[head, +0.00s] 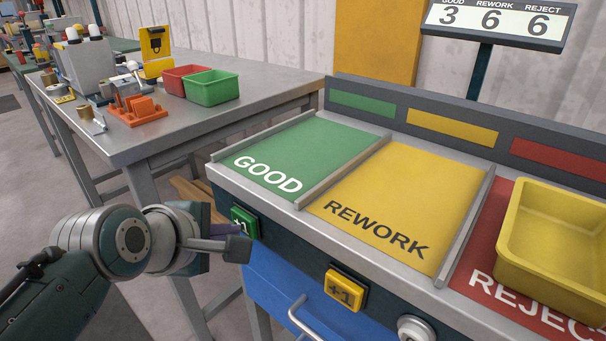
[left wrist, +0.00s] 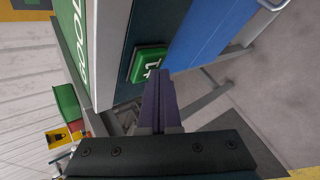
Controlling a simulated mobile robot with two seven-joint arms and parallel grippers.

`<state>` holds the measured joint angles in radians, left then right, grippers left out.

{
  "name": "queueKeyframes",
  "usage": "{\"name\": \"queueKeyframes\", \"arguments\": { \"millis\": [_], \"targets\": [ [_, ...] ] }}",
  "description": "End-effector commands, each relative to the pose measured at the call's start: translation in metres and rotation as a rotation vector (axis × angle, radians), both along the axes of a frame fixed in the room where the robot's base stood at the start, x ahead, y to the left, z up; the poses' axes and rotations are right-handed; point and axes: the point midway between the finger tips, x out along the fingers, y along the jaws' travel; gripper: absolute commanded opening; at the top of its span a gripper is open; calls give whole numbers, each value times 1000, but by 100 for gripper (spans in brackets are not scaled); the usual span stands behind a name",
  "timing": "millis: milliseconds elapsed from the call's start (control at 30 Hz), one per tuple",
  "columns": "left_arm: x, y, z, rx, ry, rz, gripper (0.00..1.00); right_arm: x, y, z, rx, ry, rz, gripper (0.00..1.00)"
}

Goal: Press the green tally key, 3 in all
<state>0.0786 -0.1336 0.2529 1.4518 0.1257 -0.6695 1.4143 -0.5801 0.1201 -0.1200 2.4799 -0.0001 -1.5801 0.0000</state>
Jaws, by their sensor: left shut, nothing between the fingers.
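The green tally key (head: 244,222), marked +1, sits on the dark front face of the sorting bench below the GOOD lane (head: 305,152). It also shows in the left wrist view (left wrist: 149,65). My left gripper (head: 238,242) is shut and empty, just in front of and slightly below the key. In the left wrist view its closed fingers (left wrist: 160,78) reach the key's near edge; I cannot tell whether they touch it. The counter display (head: 496,20) reads GOOD 3, REWORK 6, REJECT 6. My right gripper is not in view.
A yellow +1 key (head: 345,289) sits farther right on the same face, beside a round knob (head: 415,329). A yellow bin (head: 556,240) stands on the red REJECT lane. A blue drawer front (head: 278,290) lies below. A side table (head: 235,112) holds red and green bins.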

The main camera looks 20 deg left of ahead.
Motion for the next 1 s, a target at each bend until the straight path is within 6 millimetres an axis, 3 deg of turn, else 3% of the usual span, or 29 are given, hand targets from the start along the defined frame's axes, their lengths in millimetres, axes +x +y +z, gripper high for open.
{"name": "queueKeyframes", "arguments": {
  "millis": [200, 567, 1000],
  "targets": [
    [-11, 4, 3, 1, 0, 1, 0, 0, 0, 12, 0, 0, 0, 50],
    [-13, 5, 1, 1, 0, 1, 0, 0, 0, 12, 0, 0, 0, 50],
    [-50, 21, 3, 0, 1, 1, 0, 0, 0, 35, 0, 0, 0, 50]
  ]
}}
